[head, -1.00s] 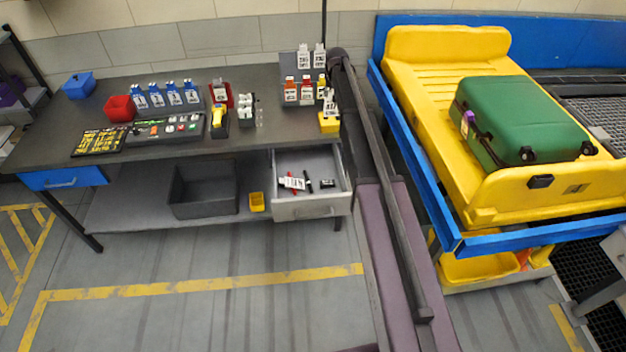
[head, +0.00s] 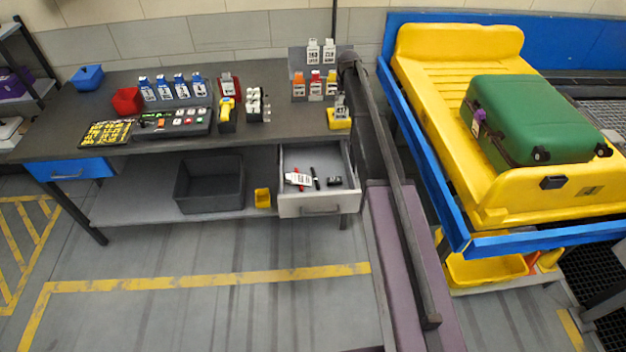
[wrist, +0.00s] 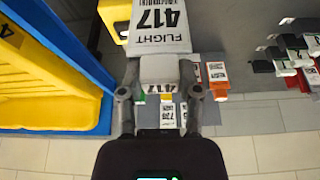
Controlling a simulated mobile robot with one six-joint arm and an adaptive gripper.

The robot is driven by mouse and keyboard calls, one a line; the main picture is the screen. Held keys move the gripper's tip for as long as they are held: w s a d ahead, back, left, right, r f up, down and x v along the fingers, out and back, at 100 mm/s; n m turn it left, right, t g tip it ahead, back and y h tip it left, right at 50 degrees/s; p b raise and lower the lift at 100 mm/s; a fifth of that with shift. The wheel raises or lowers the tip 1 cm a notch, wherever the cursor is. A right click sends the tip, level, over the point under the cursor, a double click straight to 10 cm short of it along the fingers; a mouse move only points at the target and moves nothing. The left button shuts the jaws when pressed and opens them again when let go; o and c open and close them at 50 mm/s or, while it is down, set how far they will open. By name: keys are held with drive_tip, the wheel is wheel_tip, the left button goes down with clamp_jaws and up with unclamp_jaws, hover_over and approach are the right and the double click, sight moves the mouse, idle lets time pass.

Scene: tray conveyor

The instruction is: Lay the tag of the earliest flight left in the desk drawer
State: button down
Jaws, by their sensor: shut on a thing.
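In the wrist view my gripper (wrist: 160,72) is shut on a white tag (wrist: 163,22) printed "FLIGHT 417", which sticks out beyond the fingertips. In the head view a white tag (head: 341,106) shows over a yellow block (head: 340,123) at the desk's right end; I cannot tell if it is the held one. The desk drawer (head: 318,207) is open. In it lie a white tag (head: 300,180) with red beside it, a black marker (head: 315,178) and a small black item (head: 334,181). More tags stand on the rack (head: 300,60); their numbers are too small to read.
Blue tags (head: 179,87), a red bin (head: 127,101) and a scanner (head: 227,113) are on the desk (head: 265,133). A grey crate (head: 210,185) is on the shelf below. A yellow tray (head: 440,70) with a green suitcase (head: 530,115) stands right. The floor before the desk is clear.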

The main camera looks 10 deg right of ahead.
drive_tip(key=s+a+f+b, duration=0.3)
drive_tip(key=s+f+b, duration=1)
drive_tip(key=s+f, duration=0.1)
drive_tip(key=shift+a+f+g, duration=0.2)
drive_tip(key=shift+f+g, duration=0.1)
drive_tip(key=shift+f, duration=0.05)
drive_tip(key=shift+s, duration=0.1)
wheel_tip(320, 180, down, 6)
drive_tip(key=b, duration=0.6)
drive_tip(key=shift+b, duration=0.3)
drive_tip(key=shift+f, duration=0.15)
drive_tip(key=shift+f+b, duration=1.85)
drive_tip(key=shift+f, duration=0.1)
drive_tip(key=shift+c, duration=1.5)
unclamp_jaws()
